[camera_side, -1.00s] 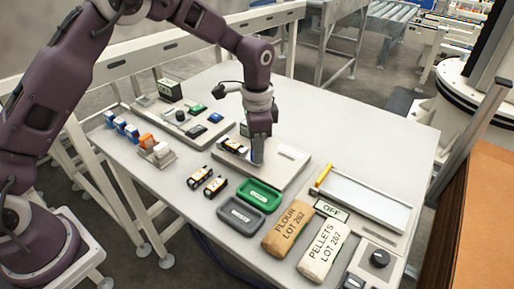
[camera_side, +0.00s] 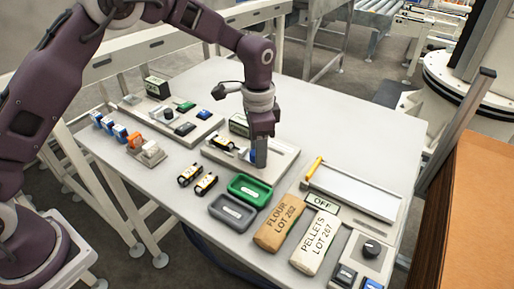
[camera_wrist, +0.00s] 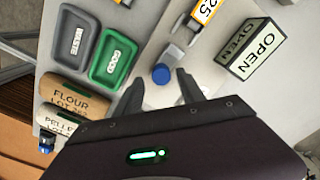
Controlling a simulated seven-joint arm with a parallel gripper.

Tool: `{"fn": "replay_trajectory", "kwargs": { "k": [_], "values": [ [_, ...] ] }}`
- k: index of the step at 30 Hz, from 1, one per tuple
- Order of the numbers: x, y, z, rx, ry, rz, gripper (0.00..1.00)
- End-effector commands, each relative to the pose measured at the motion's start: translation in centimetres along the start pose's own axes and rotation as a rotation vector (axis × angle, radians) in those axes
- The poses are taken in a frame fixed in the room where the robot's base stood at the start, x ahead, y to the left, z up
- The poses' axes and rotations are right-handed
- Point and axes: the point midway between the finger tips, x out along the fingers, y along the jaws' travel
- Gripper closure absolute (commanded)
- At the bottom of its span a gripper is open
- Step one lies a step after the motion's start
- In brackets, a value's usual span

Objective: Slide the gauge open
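The gauge (camera_side: 286,153) is a pale flat fixture on the table under my gripper in the side view. Its blue round knob (camera_wrist: 161,73) shows in the wrist view, just beyond and between my fingertips; it also shows in the side view (camera_side: 253,157), partly hidden by my gripper. A yellow-and-black block marked 25 (camera_wrist: 205,10) lies by the grey jaws (camera_wrist: 176,48). A sign reading OPEN (camera_wrist: 254,48) stands beside the gauge. My gripper (camera_wrist: 160,92) has its fingers spread with nothing visibly held; in the side view (camera_side: 261,164) it is low over the gauge.
A green tray (camera_side: 250,190) and a grey tray (camera_side: 232,211) lie in front. Two yellow-black blocks (camera_side: 197,179) lie left.

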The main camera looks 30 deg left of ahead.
Motion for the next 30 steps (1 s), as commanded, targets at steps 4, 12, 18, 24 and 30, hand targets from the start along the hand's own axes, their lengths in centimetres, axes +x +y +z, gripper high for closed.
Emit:
{"fn": "replay_trajectory", "kwargs": {
  "k": [4, 12, 18, 24, 30],
  "values": [
    [-0.1, -0.1, 0.1, -0.001, -0.001, 0.0, 0.54],
    [-5.0, -0.1, 0.0, 0.0, 0.003, -0.002, 0.54],
    [-7.0, 0.0, 0.0, 0.0, 0.0, -0.001, 0.54],
    [-7.1, 0.0, 0.0, 0.0, -0.001, 0.0, 0.54],
    [-11.8, 0.2, 2.9, -0.082, 0.049, -0.034, 0.54]
  ]
}}
